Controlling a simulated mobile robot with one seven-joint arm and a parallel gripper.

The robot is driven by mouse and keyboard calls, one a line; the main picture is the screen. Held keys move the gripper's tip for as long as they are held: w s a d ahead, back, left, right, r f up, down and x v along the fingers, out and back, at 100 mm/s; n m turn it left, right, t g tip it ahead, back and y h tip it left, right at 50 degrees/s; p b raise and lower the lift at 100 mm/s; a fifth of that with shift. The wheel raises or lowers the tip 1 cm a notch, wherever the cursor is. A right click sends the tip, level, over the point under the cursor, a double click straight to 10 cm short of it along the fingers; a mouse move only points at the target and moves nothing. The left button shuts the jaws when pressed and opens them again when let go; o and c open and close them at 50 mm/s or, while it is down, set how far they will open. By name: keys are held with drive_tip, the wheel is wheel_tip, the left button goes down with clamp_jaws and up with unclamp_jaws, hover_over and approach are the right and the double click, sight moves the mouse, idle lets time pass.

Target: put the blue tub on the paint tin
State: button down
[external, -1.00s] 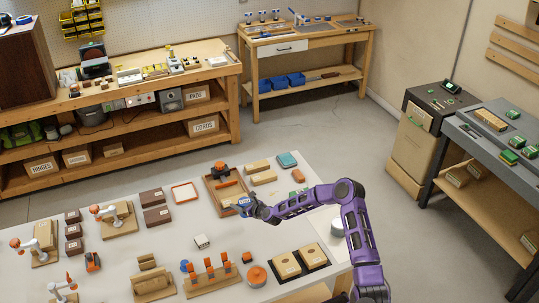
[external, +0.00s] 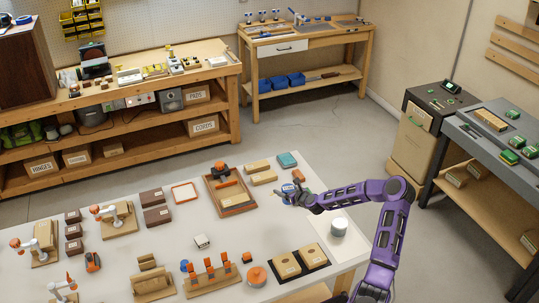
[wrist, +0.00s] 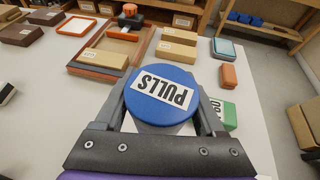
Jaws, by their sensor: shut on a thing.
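The blue tub (wrist: 165,95), round with a white PULLS label on its lid, sits between the two fingers of my gripper (wrist: 160,112) in the wrist view. My gripper is shut on it. In the external view my gripper (external: 293,194) holds the tub above the right part of the white table, and the tub is small and partly hidden there. A pale grey cylinder (external: 339,226), which looks like the paint tin, stands upright on a white patch at the table's right end. It is to the right of and nearer than my gripper, apart from the tub.
A wooden tray (external: 230,195) with blocks lies left of my gripper. Beyond are tan blocks (external: 263,177), a teal box (external: 287,160) and an orange block (external: 298,175).

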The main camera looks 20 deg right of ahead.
drive_tip(key=s+d+r+m+h, duration=0.1)
drive_tip(key=s+d+r, duration=0.2)
drive_tip(key=s+d, duration=0.55)
drive_tip(key=m+h+b, duration=0.1)
drive_tip(key=b, duration=0.2)
hover_over(337, 218)
wheel_tip(337, 218, down, 7)
drive_tip(key=shift+w+f, duration=0.15)
drive_tip(key=shift+f, duration=0.05)
drive_tip(key=shift+f, duration=0.1)
unclamp_jaws()
drive_tip(key=p+v, duration=0.2)
drive_tip(key=v, duration=0.5)
drive_tip(key=shift+s, duration=0.3)
